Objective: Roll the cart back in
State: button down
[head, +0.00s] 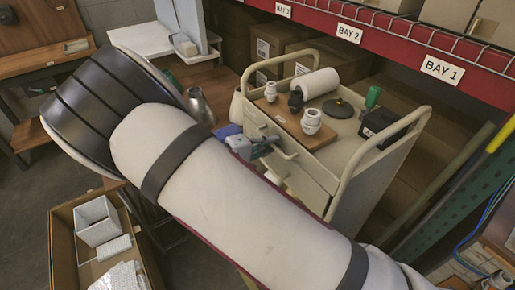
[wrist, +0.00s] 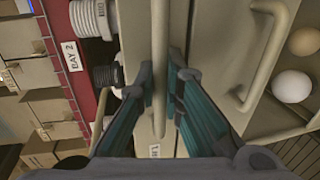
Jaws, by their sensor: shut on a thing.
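The beige cart (head: 352,197) stands before the red-edged shelving in the head view, with tubular rails at both ends and drawer fronts facing my arm. My gripper (head: 266,144) is at the drawer side, just below the top. In the wrist view my gripper (wrist: 162,85) is shut on a beige bar handle (wrist: 158,35) of the cart, with a finger on each side. A second drawer handle (wrist: 266,55) shows to the right, free. My arm hides the cart's lower part and wheels.
The cart's top carries a white roll (head: 317,83), a wooden board with fittings (head: 311,121), a green bottle (head: 372,97) and a black box (head: 384,127). Shelving with the BAY 2 sign (head: 349,33) is behind. An open carton (head: 62,225) stands lower left.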

aim_at(281, 133)
jog(key=r+x, duration=0.1)
jog(key=x, duration=0.8)
jog(key=r+x, duration=0.1)
jog(key=x, duration=0.3)
jog(key=shift+w+d+r, duration=0.25)
jog(key=shift+d+r, duration=0.05)
jog(key=shift+d, duration=0.25)
jog(key=c, duration=1.7)
grip_release()
jog(key=shift+w, duration=0.1)
jog(key=v, duration=1.2)
